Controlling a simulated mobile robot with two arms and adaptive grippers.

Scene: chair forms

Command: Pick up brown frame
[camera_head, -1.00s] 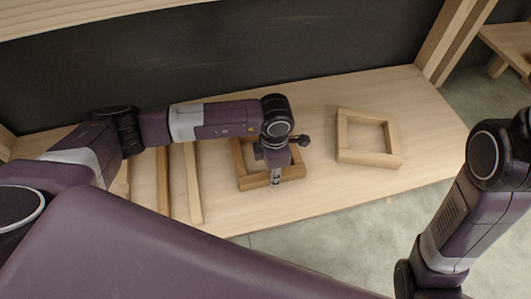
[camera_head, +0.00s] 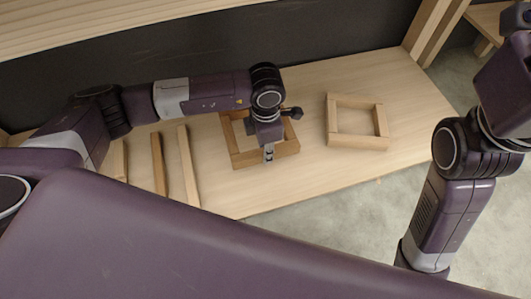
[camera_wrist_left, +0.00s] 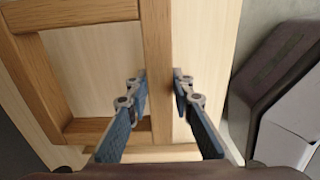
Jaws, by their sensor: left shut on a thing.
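The brown frame (camera_head: 229,142) is a square wooden frame with an open middle, on the pale board in the head view. My left gripper (camera_head: 268,155) is over its near side, pointing down. In the left wrist view, my left gripper (camera_wrist_left: 160,85) is shut on one bar of the brown frame (camera_wrist_left: 157,45). One finger is inside the frame's opening and the other is outside it. Whether the frame touches the board cannot be told. My right arm shows at the right of the head view, but its gripper is out of view.
A lighter wooden frame (camera_head: 331,120) lies to the right on the pale board (camera_head: 300,190). Several wooden strips, including a brown one (camera_head: 158,165) and a pale one (camera_head: 188,165), lie to the left. A dark panel (camera_head: 330,35) stands behind. Grey floor lies in front.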

